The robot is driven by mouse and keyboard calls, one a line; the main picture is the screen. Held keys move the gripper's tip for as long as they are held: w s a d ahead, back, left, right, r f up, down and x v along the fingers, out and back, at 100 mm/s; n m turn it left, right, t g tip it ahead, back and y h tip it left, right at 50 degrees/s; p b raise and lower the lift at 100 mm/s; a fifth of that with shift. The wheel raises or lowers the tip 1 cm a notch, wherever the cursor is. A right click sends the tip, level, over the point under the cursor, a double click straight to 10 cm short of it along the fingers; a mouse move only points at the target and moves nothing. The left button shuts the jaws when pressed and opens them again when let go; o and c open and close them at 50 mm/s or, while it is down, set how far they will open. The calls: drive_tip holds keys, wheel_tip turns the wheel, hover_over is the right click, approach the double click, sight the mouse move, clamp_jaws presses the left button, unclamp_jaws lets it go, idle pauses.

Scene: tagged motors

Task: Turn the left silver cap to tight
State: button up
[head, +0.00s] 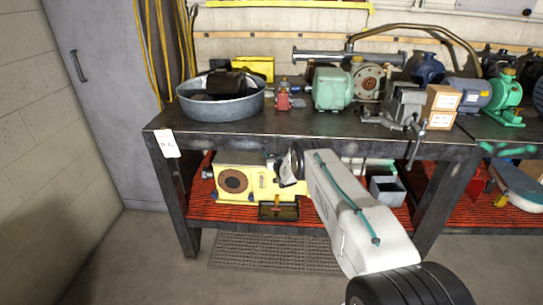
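I cannot make out a silver cap in the head view; it is too small or hidden. A yellow machine (258,184) with a round brown face sits on the lower shelf, left of my arm. My arm reaches from the lower right toward it. My gripper (288,167) is at the arm's far end, at the right side of the yellow machine and below the tabletop edge. Its fingers are too small and dark to tell whether they are open or shut, or whether they touch anything.
A small dark tray (278,211) lies in front of the yellow machine. A grey bin (387,190) stands right of my arm. Floor at left is clear.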

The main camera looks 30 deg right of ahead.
drive_tip(key=shift+a, duration=0.1)
drive_tip(key=shift+a+h, duration=0.1)
drive_tip(key=shift+h, duration=0.2)
drive_tip(key=shift+w+m+h, duration=0.1)
drive_tip(key=shift+m+h, duration=0.2)
drive_tip(key=shift+m, duration=0.1)
drive_tip(key=m+g+h, duration=0.1)
drive_tip(key=h, duration=0.1)
drive_tip(key=m+g+h, duration=0.2)
drive_tip(key=m+h, duration=0.1)
drive_tip(key=shift+w+a+h, duration=0.15)
drive_tip(key=shift+a+h, duration=0.15)
drive_tip(key=shift+a, duration=0.05)
drive_tip(key=m+g+h, duration=0.2)
drive_tip(key=g+h, duration=0.1)
drive_tip(key=shift+w+a+m, duration=0.1)
drive_tip(key=shift+m, duration=0.3)
drive_tip(key=shift+w+r+m+g+h, duration=0.15)
drive_tip(key=shift+m+g+h, duration=0.55)
drive_tip(key=shift+g, duration=0.2)
drive_tip(key=o, duration=1)
drive_tip(key=shift+a, duration=0.15)
drive_tip(key=shift+c, duration=0.2)
drive_tip(key=shift+d, duration=0.2)
drive_tip(key=shift+a, duration=0.1)
